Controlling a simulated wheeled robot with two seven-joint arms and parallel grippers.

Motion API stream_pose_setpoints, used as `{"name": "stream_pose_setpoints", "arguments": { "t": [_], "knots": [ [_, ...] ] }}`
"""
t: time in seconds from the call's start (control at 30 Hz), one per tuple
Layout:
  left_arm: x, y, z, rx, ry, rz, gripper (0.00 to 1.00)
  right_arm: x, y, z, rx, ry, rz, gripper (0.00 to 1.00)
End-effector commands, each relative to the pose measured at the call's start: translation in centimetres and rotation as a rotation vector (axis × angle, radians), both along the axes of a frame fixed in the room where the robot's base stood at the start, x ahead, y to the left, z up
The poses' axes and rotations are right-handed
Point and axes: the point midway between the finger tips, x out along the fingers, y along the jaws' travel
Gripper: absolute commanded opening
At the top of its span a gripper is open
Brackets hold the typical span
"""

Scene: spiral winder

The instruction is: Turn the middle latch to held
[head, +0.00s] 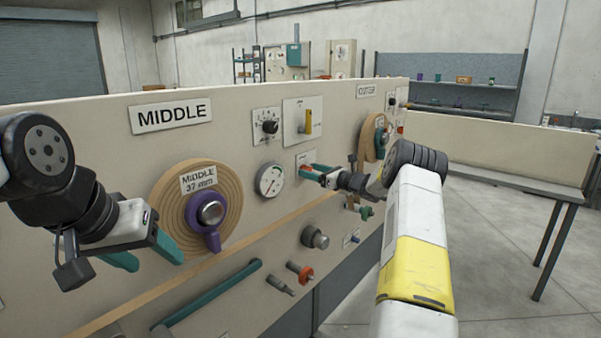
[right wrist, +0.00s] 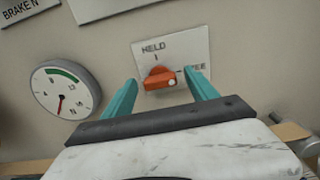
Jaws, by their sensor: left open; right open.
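The middle latch is an orange-red knob (right wrist: 158,78) on a white plate (right wrist: 192,45) marked HELD at the top and FREE at the right. Its handle lies roughly level, with its end toward the FREE mark. My right gripper (right wrist: 161,84) is open, with one teal finger on each side of the latch; I cannot tell whether they touch it. In the head view the right gripper (head: 312,172) is at the panel and covers most of the latch. My left gripper (head: 147,256) is open and empty, in front of the panel by the lower left of the wooden disc.
The wooden disc (head: 168,192) with a purple handle (head: 207,224) is left of the latch. A dial gauge (head: 270,180) sits just left of the plate. Several knobs, including a grey one (head: 315,237), and a teal bar (head: 205,295) stick out below.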

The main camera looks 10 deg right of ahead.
Motion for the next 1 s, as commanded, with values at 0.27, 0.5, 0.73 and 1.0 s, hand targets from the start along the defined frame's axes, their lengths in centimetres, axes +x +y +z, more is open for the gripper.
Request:
{"name": "stream_pose_setpoints", "arguments": {
  "t": [0.27, 0.5, 0.73, 1.0],
  "knots": [
    [0.0, 0.0, 0.0, 0.0, 0.0, 0.0, 0.59, -0.02, -0.01, 0.0, 0.0, 0.0, 0.0, 0.44],
    [0.0, 0.0, 0.0, 0.0, 0.0, 0.0, 0.59, -0.03, -0.02, 0.01, -0.001, 0.0, 0.0, 0.05],
    [0.0, 0.0, 0.0, 0.0, 0.0, 0.0, 0.59, -0.04, -0.04, 0.01, -0.023, -0.017, 0.0, 0.05],
    [0.0, 0.0, 0.0, 0.0, 0.0, 0.0, 0.59, -0.08, -0.03, 0.02, -0.139, -0.108, -0.001, 0.05]
  ]
}}
